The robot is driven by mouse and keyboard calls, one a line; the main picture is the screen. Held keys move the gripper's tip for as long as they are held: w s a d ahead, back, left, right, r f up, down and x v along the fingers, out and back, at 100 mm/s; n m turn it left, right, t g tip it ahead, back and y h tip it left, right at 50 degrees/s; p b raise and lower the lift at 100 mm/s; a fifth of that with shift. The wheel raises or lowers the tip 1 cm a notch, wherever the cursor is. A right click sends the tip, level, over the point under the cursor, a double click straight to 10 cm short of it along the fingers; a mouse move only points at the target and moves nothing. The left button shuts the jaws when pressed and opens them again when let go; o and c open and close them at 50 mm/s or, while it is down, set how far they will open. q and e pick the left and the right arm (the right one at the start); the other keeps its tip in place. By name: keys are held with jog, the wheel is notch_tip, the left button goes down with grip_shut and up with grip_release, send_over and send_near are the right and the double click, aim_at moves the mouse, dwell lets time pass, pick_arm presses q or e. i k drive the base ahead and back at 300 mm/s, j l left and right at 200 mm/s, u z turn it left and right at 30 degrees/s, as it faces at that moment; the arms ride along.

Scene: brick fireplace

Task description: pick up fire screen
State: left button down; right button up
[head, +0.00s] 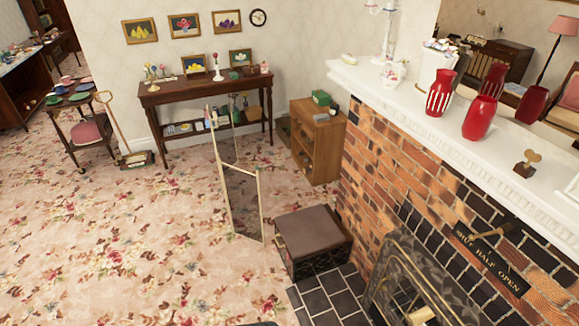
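A folding panel that looks like the fire screen (242,200) stands upright on the carpet, left of the fireplace. It has a thin pale gold frame and a dark, see-through mesh. It is seen at a steep angle, and its upper part overlaps the side table behind it. Neither of my grippers is in view.
A dark brown box (312,233) stands close right of the screen, by the dark tiled hearth (332,296). The brick fireplace (400,180) with its white mantel fills the right. A wooden cabinet (318,150) stands behind. Open floral carpet (110,250) lies to the left.

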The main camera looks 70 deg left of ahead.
aim_at(215, 118)
jog(key=u, duration=2.85)
jog(key=i+u, duration=0.15)
jog(key=i, duration=0.3)
jog(key=i+u, duration=0.15)
jog(key=i, duration=0.3)
jog(key=i+l+u, duration=0.15)
jog(key=i, duration=0.35)
jog(key=i+l+u, duration=0.15)
jog(key=i, duration=0.3)
jog(key=i+u, duration=0.25)
jog(key=i, duration=0.35)
jog(key=i+u, duration=0.3)
jog(key=i, duration=0.25)
jog(key=i+j+z, duration=0.1)
jog(key=i+z, duration=0.35)
jog(key=i+j+z, duration=0.25)
jog(key=z, duration=0.2)
jog(key=i+j+z, duration=0.15)
jog(key=z, duration=0.3)
jog(key=i+j+z, duration=0.3)
jog(key=z, duration=0.15)
jog(key=i+j+z, duration=0.15)
jog(key=j+z, duration=0.15)
jog(key=z, duration=0.15)
jog(key=i+j+z, duration=0.1)
jog(key=j+z, duration=0.25)
jog(key=z, duration=0.15)
jog(key=j+z, duration=0.45)
